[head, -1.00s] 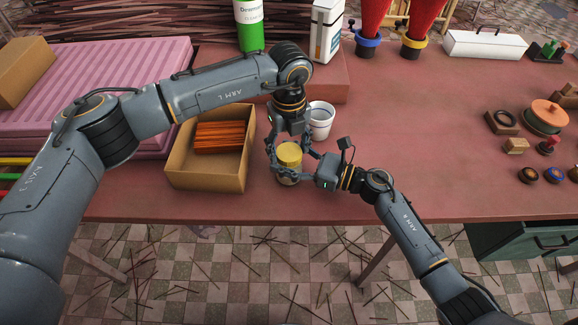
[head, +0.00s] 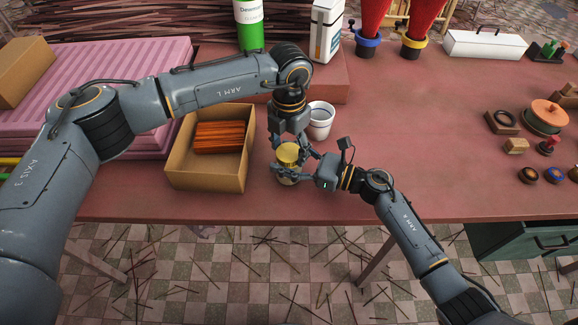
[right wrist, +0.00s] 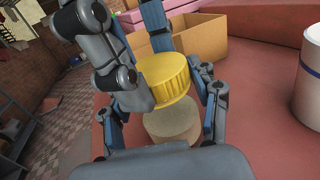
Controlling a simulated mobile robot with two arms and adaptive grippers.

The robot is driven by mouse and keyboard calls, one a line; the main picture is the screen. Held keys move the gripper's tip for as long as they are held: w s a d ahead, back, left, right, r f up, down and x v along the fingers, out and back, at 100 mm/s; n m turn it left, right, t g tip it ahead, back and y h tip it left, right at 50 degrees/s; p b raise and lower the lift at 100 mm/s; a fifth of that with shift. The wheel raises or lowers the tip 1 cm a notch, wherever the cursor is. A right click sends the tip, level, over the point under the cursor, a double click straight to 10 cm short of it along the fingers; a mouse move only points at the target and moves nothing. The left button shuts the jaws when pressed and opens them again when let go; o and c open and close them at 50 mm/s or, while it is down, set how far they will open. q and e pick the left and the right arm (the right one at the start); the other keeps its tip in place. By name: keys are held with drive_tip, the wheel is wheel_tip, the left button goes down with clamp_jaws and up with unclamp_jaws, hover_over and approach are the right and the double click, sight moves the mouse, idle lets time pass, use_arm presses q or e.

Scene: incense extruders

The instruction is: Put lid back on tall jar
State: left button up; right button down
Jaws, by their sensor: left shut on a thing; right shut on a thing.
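The yellow ribbed lid (head: 288,153) is directly above the tall jar (head: 287,177), near the table's front edge. My left gripper (head: 292,148) reaches down from above and is shut on the lid. My right gripper (head: 290,173) comes in from the right, shut on the jar, which stands upright. In the right wrist view the lid (right wrist: 168,82) is over the pale jar (right wrist: 172,125), with my right fingers on either side. My left fingers partly cover the lid there.
A cardboard box (head: 178,176) with orange sticks stands just left of the jar. A white cup (head: 320,122) stands close behind on the right. A pink ribbed stack (head: 110,65) is at the back left. The table's middle right is clear.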

use_arm(q)
drive_tip(key=o, duration=1.3)
drive_tip(key=shift+r, duration=0.1)
drive_tip(key=shift+r, duration=2.2)
drive_tip(key=shift+c, duration=0.3)
drive_tip(key=n, duration=0.1)
drive_tip(key=r+n, duration=0.1)
drive_tip(key=n, duration=0.1)
drive_tip(key=shift+d+r+n, duration=0.1)
drive_tip(key=shift+r+n, duration=0.15)
drive_tip(key=shift+n, duration=0.05)
drive_tip(key=r+n, duration=0.1)
drive_tip(key=n, duration=0.1)
drive_tip(key=r+n, duration=0.1)
drive_tip(key=n, duration=0.1)
